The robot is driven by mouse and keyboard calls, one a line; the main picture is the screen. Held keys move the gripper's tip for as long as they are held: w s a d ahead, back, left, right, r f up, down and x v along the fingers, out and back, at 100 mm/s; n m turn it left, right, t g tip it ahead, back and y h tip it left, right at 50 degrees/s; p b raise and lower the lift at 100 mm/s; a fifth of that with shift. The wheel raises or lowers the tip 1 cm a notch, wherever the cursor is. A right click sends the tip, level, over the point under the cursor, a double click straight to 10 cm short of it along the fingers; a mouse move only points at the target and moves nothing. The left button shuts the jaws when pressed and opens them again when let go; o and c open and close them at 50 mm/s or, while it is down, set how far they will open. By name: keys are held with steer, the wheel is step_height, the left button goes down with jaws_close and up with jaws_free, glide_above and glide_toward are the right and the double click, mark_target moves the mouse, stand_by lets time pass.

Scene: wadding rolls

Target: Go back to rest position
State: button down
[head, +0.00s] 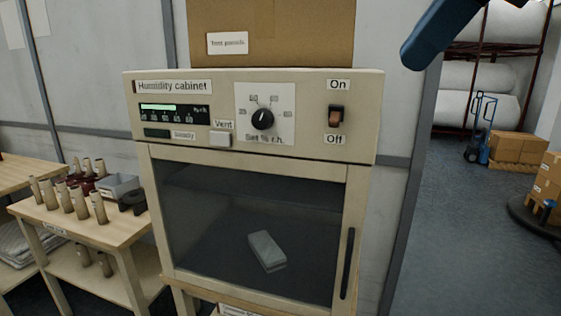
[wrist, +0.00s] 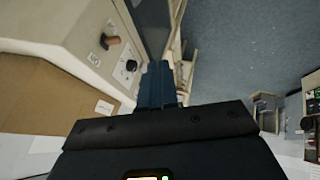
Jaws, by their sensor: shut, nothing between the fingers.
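My gripper (wrist: 157,72) shows in the wrist view as blue fingers held together, with nothing between them. In the head view its blue end (head: 430,38) enters at the top right, in the air beside the upper right corner of the humidity cabinet (head: 190,88). It looks clear of the cabinet. The cabinet's front has a rocker switch (head: 336,117) between On and Off labels, a dial (head: 262,119) and a lit green display (head: 159,107). The glass door (head: 200,220) is closed, and a grey block (head: 266,250) lies inside.
A cardboard box (head: 290,30) stands on the cabinet. A wooden table (head: 75,225) at the left holds several spools. At the right are an open floor (head: 450,220), a blue hand truck (head: 480,130), cartons (head: 518,148) and a rack of white rolls (head: 475,78).

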steer(key=w+a+f+m+t+y, duration=0.55)
steer(key=f+y, duration=0.25)
steer(key=y, duration=0.2)
steer(key=s+d+f+m+t+h, duration=0.2)
steer(key=f+m+h, duration=0.15)
steer(key=f, duration=0.35)
steer(key=s+d+f+m+t+h, duration=0.1)
steer(key=f+m+t+h, duration=0.15)
steer(key=f+m, duration=0.3)
steer(key=s+d+f+m+t+h, duration=0.2)
steer(key=f+m+t, duration=0.1)
steer(key=f, duration=0.5)
steer(key=s+d+f+m+g+h+b, duration=0.1)
steer(key=s+d+f+h, duration=0.15)
steer(key=s+f, duration=0.4)
steer(key=s+d+f+m+g+h, duration=0.1)
steer(key=s+f+m+h, duration=0.15)
steer(key=s+f, duration=0.45)
steer(key=s+d+n+g, duration=0.1)
steer(key=s+d+n, duration=0.1)
steer(key=s, duration=0.8)
steer(key=s+d+n+h, duration=0.1)
steer(key=s+d+n, duration=0.1)
steer(key=s, duration=0.9)
steer(key=shift+s+d+f+n+g, duration=0.15)
steer(key=shift+d+f+n+g, duration=0.25)
steer(key=shift+n, duration=0.3)
